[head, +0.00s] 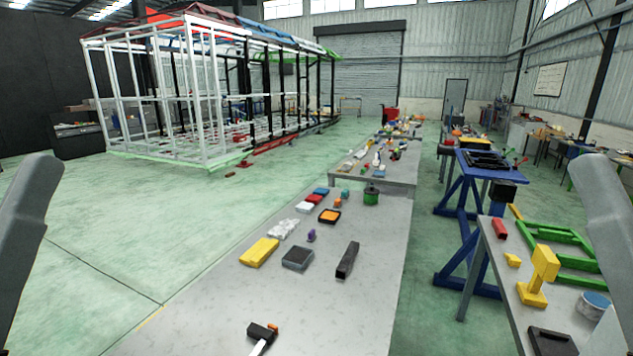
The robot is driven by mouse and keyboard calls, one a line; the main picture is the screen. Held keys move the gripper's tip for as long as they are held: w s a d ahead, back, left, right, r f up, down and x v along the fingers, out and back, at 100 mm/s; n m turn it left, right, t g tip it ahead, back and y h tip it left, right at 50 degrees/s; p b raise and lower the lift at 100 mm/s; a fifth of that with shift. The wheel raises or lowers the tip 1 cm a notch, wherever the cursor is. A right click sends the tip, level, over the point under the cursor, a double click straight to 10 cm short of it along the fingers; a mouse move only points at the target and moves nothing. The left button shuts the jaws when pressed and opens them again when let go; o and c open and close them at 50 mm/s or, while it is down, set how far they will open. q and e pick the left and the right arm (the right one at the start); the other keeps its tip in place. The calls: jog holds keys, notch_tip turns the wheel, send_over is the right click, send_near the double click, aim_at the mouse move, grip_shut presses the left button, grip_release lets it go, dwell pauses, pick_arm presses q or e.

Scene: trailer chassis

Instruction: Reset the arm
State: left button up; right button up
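Parts of my two arms show as grey links at the left and right edges of the head view. Both run down out of the picture at the sides. Neither gripper shows, so I cannot tell what either one holds. A long grey workbench (215,318) lies between the arms, and no arm part touches its visible top.
A hammer (262,335), yellow block (260,252), dark box (298,258) and black bar (347,260) lie on the bench. A blue stand (466,215) and a side table with a yellow clamp-like piece (540,275) stand right. Open green floor (90,240) lies left.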

pick_arm(q)
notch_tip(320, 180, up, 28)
jog(key=p, duration=2.5)
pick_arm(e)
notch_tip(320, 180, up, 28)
